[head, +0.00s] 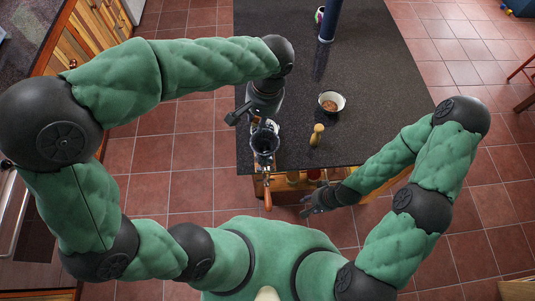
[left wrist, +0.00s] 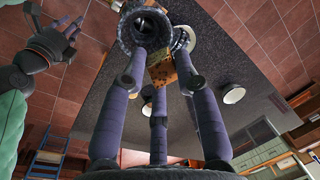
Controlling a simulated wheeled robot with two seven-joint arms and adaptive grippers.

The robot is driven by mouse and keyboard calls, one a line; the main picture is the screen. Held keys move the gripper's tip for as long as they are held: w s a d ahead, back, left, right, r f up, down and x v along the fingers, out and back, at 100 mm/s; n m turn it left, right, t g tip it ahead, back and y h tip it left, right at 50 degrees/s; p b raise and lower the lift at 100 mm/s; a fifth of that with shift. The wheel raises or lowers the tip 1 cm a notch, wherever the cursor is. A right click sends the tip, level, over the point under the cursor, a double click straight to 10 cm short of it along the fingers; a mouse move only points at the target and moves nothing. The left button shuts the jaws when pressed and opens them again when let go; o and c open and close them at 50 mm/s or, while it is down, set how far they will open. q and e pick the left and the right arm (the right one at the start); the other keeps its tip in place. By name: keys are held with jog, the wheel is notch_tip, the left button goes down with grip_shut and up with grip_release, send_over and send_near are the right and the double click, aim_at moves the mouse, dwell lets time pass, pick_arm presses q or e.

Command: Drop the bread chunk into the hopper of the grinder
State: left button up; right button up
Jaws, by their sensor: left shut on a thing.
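The grinder stands at the front edge of the dark counter, and its round dark hopper (head: 264,144) opens upward. My left gripper (head: 259,118) is just above and behind the hopper in the head view. In the left wrist view its fingers (left wrist: 160,75) are shut on the brown, speckled bread chunk (left wrist: 161,72). The hopper (left wrist: 145,27) shows just beyond the fingertips there. The bread chunk is mostly hidden in the head view. My right gripper (head: 314,203) is empty, low in front of the counter's edge, with its fingers apart; it also shows in the left wrist view (left wrist: 66,32).
A white bowl (head: 331,103) with brown contents stands on the counter (head: 375,70) right of the grinder. A yellowish upright object (head: 317,134) stands nearer. The grinder's wooden handle (head: 268,195) hangs past the front edge. A blue post (head: 329,20) stands farther back.

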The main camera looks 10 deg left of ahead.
pick_arm(q)
notch_tip(320, 180, down, 6)
jog(key=b, duration=0.4)
jog(key=shift+r, duration=0.15)
jog(key=o, duration=0.8)
jog(key=shift+r, duration=0.1)
notch_tip(320, 180, up, 12)
jog(key=d, duration=0.1)
jog(key=shift+s+d, duration=0.15)
jog(key=shift+d, duration=0.25)
jog(key=shift+f, duration=0.2)
